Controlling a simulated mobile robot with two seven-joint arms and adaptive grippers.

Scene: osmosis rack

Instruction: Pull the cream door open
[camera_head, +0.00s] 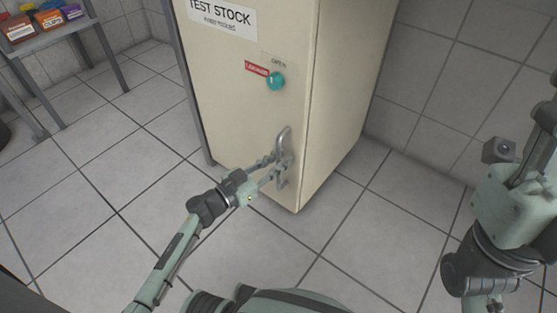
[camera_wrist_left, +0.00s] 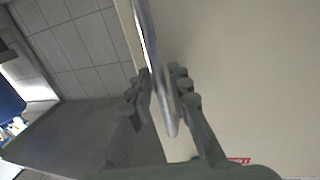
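The cream door (camera_head: 235,110) is the front of a tall cabinet and looks closed and flush. It bears a "TEST STOCK" label, a red tag and a teal round knob (camera_head: 276,81). A vertical metal bar handle (camera_head: 284,140) sits low near its right edge; it also shows in the left wrist view (camera_wrist_left: 150,45). My left gripper (camera_head: 270,168) is at the handle, with its fingers (camera_wrist_left: 163,88) on either side of the bar and close around it. Contact on both sides is hard to see. My right arm stands at the right; its fingers are not clear.
The cabinet's side (camera_head: 345,90) stands near a grey tiled wall (camera_head: 450,80). A grey table (camera_head: 50,38) with several small coloured boxes is at the upper left. The tiled floor (camera_head: 95,180) in front and to the left of the door is clear.

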